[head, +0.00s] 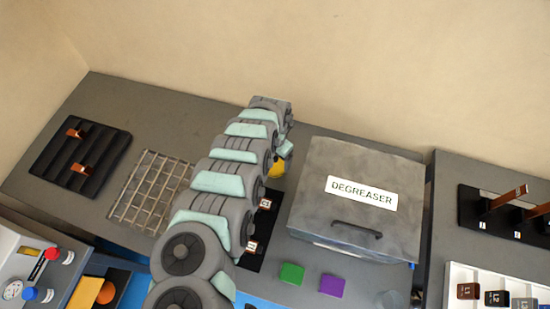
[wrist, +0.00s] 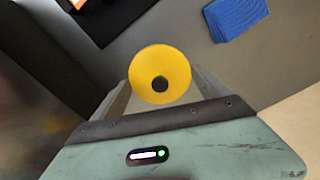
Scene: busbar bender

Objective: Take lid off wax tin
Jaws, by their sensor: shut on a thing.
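In the head view a bit of yellow (head: 277,169) shows beside the end of my arm, left of the degreaser box. My arm hides most of the gripper there. I cannot tell whether the tin's body is under the lid or apart from it.
The grey degreaser box (head: 325,230) stands close on the right. A wire rack (head: 150,190) and a black slotted tray (head: 80,155) lie to the left. Green (head: 291,273) and purple (head: 332,285) pads lie in front. A blue pad (wrist: 235,16) shows in the wrist view.

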